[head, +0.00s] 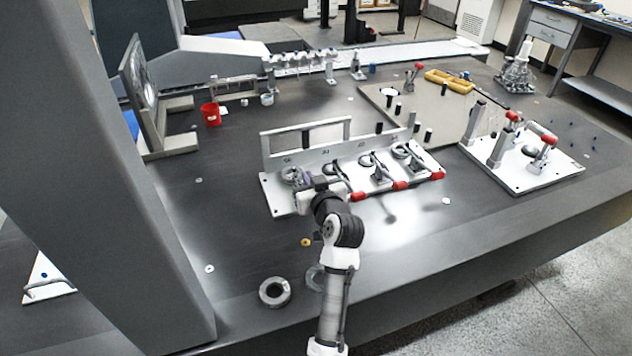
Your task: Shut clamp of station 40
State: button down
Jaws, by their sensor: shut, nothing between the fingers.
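A white clamp fixture (268,197) with a row of stations stands mid-table, with an upright plate (300,156) behind. Small station numbers are on that plate, too small to read surely, so I cannot tell which is 40. Three clamps show red handle ends: one (358,196) just right of my gripper, one (400,186) further right, and one (437,176) at the right end. Their handles reach toward the front edge. My gripper (308,184) is shut and empty at the leftmost station, and with my wrist hides most of that station's clamp. I cannot tell whether it touches anything.
A second white fixture (520,166) with red-handled clamps stands at the right. A red cup (211,115) is at the back left. A metal ring (274,292) lies near the front edge. A grey gantry column (100,150) blocks the left. The front right tabletop is largely clear.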

jog(key=shift+s+d+f, duration=0.2)
jog(key=shift+s+f, duration=0.25)
jog(key=shift+f, duration=0.3)
jog(key=shift+s+d+f, duration=0.15)
jog(key=shift+s+f, duration=0.3)
jog(key=shift+f, duration=0.3)
jog(key=shift+s+d+f+b, duration=0.15)
jog(key=shift+s+f+b, duration=0.2)
jog(key=shift+f+b, duration=0.3)
jog(key=shift+s+d+f+b, duration=0.1)
jog(key=shift+s+f+b, duration=0.25)
jog(key=shift+f+b, duration=0.25)
jog(key=shift+r, duration=0.1)
notch_tip(320, 180, up, 4)
jog(key=p, duration=0.4)
jog(key=s+d+f+b, duration=0.1)
jog(key=s+b, duration=0.3)
jog(key=s, duration=0.4)
jog(key=shift+s+d+f, duration=0.25)
jog(key=shift+s+d, duration=0.15)
jog(key=shift+d, duration=0.5)
